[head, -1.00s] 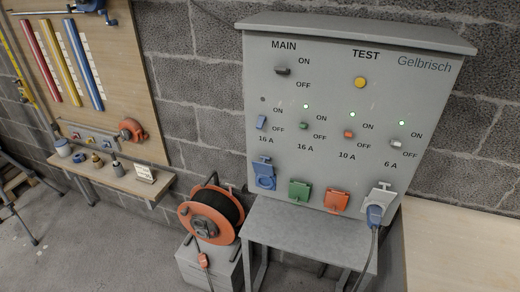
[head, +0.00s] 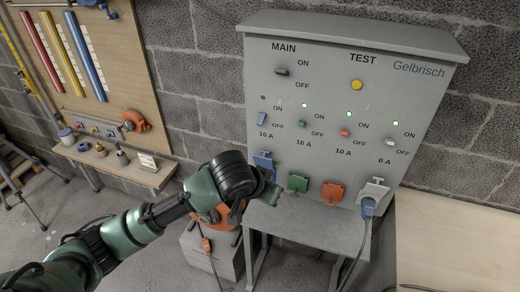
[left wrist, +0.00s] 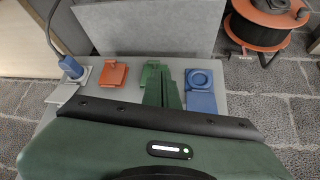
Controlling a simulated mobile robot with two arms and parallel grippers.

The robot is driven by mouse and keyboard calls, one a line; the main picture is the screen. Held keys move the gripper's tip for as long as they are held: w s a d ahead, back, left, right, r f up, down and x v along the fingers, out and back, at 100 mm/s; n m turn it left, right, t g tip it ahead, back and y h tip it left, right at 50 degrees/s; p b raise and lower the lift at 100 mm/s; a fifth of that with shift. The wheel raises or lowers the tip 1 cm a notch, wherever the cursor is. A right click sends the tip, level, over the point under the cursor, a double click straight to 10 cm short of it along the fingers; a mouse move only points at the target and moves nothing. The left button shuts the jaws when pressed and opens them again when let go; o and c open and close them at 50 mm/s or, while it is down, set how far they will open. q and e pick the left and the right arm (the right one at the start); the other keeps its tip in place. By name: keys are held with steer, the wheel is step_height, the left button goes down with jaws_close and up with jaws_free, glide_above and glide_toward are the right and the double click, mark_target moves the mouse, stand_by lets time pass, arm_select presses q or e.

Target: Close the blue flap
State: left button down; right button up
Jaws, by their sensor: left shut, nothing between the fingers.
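The blue socket (left wrist: 200,79) shows its round face in the left wrist view, which looks at the panel upside down. Its blue flap (left wrist: 203,102) stands open on the panel-top side of that face. In the head view the blue flap (head: 263,160) is at the panel's lower left, and my arm hides most of the socket below it. My left gripper (head: 273,193) is shut and empty, just in front of the panel, low and right of the blue socket. In the left wrist view its fingers (left wrist: 164,92) lie beside the blue socket, over part of the green cover.
A green cover (head: 298,183) and an orange cover (head: 332,191) sit right of the blue socket. A blue plug (head: 368,206) with a hanging cable is in the grey socket. A grey table (head: 305,222) stands below, and an orange cable reel (left wrist: 265,25) is nearby.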

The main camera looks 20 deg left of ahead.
mark_target(262, 153)
arm_select(q)
steer(key=w+a+r+n+t+y, duration=0.1)
steer(key=w+a+r+n+y, duration=0.15)
steer(key=w+a+r, duration=0.55)
steer(key=shift+h, duration=0.25)
steer(key=p+x, duration=0.1)
steer(key=x, duration=0.3)
steer(key=p+x, duration=0.1)
steer(key=x, duration=0.4)
steer(key=shift+w+d+f, duration=0.1)
steer(key=shift+w+d, duration=0.15)
steer(key=shift+w, duration=0.1)
